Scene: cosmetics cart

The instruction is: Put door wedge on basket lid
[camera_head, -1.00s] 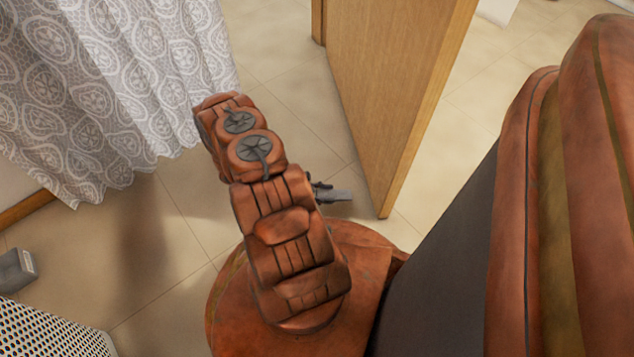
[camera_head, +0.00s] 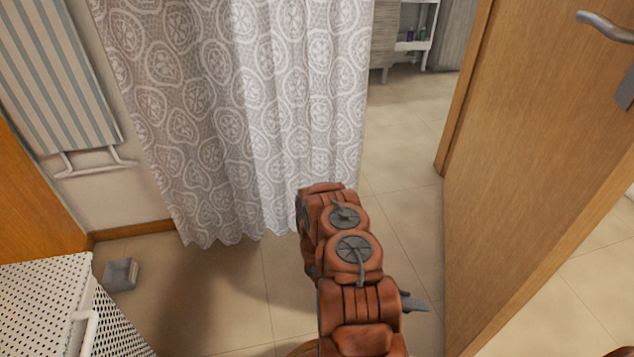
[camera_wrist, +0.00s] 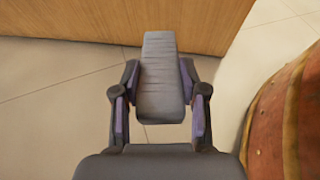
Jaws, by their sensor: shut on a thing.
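The door wedge (camera_wrist: 160,75) is a grey, ribbed, tapered block. In the wrist view my gripper (camera_wrist: 160,88) is shut on it, with a finger on each side, and it is held above the floor. In the head view the wedge (camera_head: 416,303) pokes out to the right of my arm; my gripper's fingers are mostly hidden there. The white perforated basket stands at the lower left of the head view, with its lid (camera_head: 42,285) on top, partly cut off by the frame edge. My gripper is well to the right of the lid.
A wooden door (camera_head: 540,170) stands open close to the right of my arm. A patterned grey curtain (camera_head: 250,120) hangs ahead. A small grey box (camera_head: 121,275) lies on the floor beyond the basket. Floor between the basket and my arm is clear.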

